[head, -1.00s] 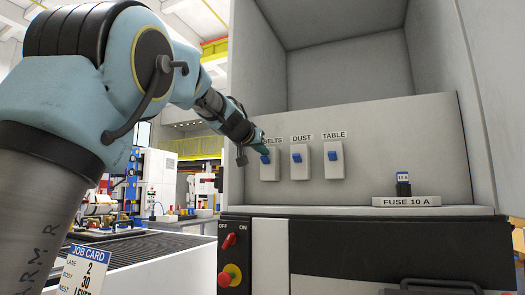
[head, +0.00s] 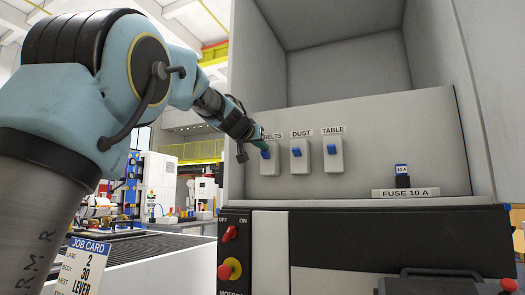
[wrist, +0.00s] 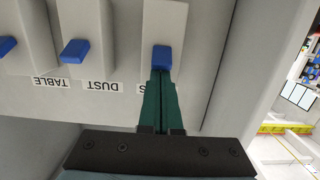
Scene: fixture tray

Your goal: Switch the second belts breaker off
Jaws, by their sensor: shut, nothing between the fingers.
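The BELTS breaker is the leftmost of three on the pale panel, a light grey body (head: 268,166) with a blue lever (head: 265,154). In the wrist view its lever (wrist: 161,57) sits just beyond my fingertips. My gripper (head: 263,146) has green fingers, shut with nothing between them. In the wrist view the closed fingertips (wrist: 160,73) meet the lever's label-side end; whether they press on it I cannot tell. The fingers hide most of the BELTS label there. Only one breaker labelled BELTS shows. All three levers look alike in position.
The DUST breaker (head: 298,160) and TABLE breaker (head: 333,157) stand close to the right. A fuse (head: 401,177) sits above the FUSE 10 A plate (head: 405,193). Cabinet walls flank the panel. A red knob (head: 229,234) and red button (head: 224,271) are below.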

